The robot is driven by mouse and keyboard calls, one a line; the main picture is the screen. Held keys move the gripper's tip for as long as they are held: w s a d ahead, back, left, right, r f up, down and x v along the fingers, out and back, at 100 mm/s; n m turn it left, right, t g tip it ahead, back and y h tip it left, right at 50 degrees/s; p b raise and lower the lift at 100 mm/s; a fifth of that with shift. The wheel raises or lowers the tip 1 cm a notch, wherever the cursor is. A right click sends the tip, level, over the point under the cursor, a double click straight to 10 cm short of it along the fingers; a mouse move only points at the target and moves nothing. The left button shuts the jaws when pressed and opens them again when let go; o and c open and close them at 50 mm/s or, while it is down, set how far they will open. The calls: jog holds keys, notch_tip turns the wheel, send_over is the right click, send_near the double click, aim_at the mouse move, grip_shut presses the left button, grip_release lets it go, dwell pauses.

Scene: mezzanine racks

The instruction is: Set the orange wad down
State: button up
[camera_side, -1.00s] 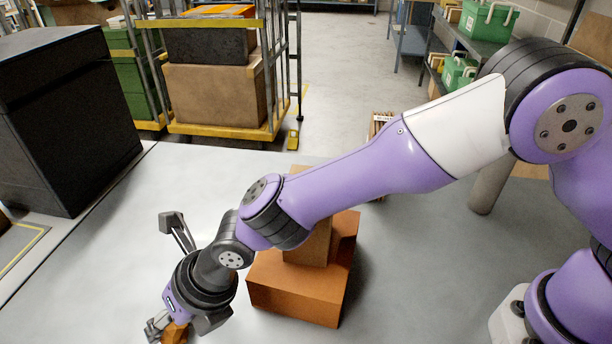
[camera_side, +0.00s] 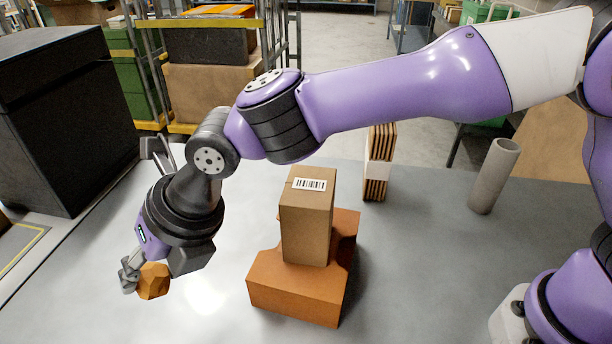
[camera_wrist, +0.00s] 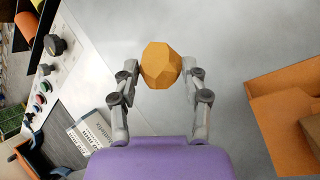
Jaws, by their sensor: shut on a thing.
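The orange wad (camera_side: 153,281) is a small faceted lump. My gripper (camera_side: 139,278) is shut on it at the lower left of the side view. In the wrist view the wad (camera_wrist: 160,66) sits between the two fingertips of my gripper (camera_wrist: 161,72), with grey table surface behind it. In the side view the wad appears to be held above the grey table (camera_side: 420,270); its exact height is hard to tell. One finger is partly hidden behind the wad and the wrist in the side view.
An orange-brown block (camera_side: 300,292) with a barcoded cardboard box (camera_side: 306,220) on it stands right of my gripper. A slatted bundle (camera_side: 378,165) and a grey tube (camera_side: 493,175) stand farther back. A black case (camera_side: 60,120) is at left.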

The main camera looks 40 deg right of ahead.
jog(key=w+d+m+t+h, duration=0.1)
jog(key=w+d+m+h, duration=0.1)
jog(key=w+d+m, duration=0.45)
jog(key=w+d+m+h, duration=0.3)
jog(key=d, duration=0.7)
jog(key=w+d+m+t+h, duration=0.1)
jog(key=w+d+m+h, duration=0.1)
jog(key=w+d+m, duration=0.45)
jog(key=shift+n+h, duration=0.3)
jog(key=shift+n, duration=0.1)
jog(key=d+f, duration=0.2)
jog(key=f, duration=0.1)
jog(key=s+d+f, duration=0.1)
jog(key=f, duration=0.1)
jog(key=shift+f, duration=2.1)
jog(key=shift+f, duration=0.15)
jog(key=o, duration=1)
